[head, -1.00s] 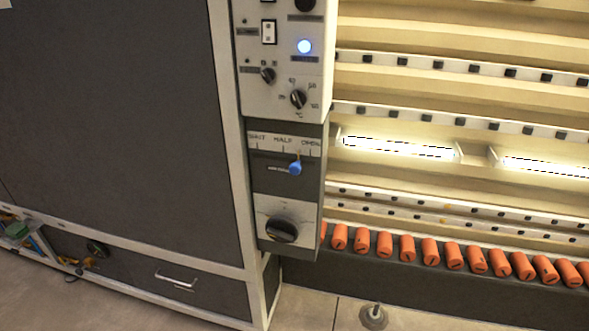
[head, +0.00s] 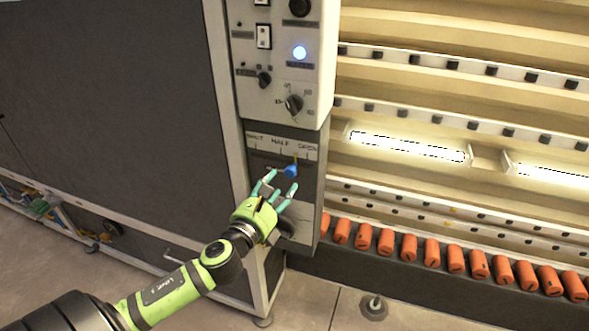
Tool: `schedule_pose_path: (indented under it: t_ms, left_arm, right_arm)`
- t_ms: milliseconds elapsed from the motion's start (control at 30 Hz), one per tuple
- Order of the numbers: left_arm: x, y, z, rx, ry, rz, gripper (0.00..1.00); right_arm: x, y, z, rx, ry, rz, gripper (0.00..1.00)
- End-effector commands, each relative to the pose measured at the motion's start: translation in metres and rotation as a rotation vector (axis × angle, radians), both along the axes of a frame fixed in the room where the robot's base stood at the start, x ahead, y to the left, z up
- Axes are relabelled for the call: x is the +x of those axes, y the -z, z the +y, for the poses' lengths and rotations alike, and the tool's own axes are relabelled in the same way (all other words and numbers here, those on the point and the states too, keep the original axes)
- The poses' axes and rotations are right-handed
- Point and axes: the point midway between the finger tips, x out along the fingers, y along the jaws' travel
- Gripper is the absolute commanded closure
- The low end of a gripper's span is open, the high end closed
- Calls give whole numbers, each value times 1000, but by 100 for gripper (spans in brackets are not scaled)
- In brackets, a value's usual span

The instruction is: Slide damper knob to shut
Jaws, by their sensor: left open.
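The blue damper knob (head: 291,171) sits on the control column beneath the SHUT, HALF and OPEN scale (head: 281,144). Its pointer stands between HALF and OPEN, nearer to OPEN. My left gripper (head: 281,184), green with teal fingers, comes up from the lower left. Its fingers are spread open and empty, just below and left of the knob. I cannot tell whether a fingertip touches the knob. The gripper covers much of the lower dial panel. My right gripper is not in view.
A large grey machine panel (head: 110,100) stands left. Orange rollers (head: 409,247) and lit tubes (head: 405,147) are on the right. The floor in front looks mostly clear.

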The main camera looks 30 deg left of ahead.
Motion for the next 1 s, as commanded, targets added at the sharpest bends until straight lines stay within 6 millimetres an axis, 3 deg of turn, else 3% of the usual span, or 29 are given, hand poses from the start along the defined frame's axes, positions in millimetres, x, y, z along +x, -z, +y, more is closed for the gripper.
schedule_pose_path:
  t_ms: [400,833,867,967,1000]
  left_arm:
    - [55,-1,8,-5,-3,0,48]
    - [66,1,9,-5,-1,1,48]
    - [66,1,9,-5,-1,1,56]
    - [66,1,9,-5,-1,2,96]
    - [66,1,9,-5,-1,2,100]
  right_arm:
    - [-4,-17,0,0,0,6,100]
    - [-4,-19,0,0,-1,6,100]
    - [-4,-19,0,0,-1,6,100]
    - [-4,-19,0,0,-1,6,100]
    - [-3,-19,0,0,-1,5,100]
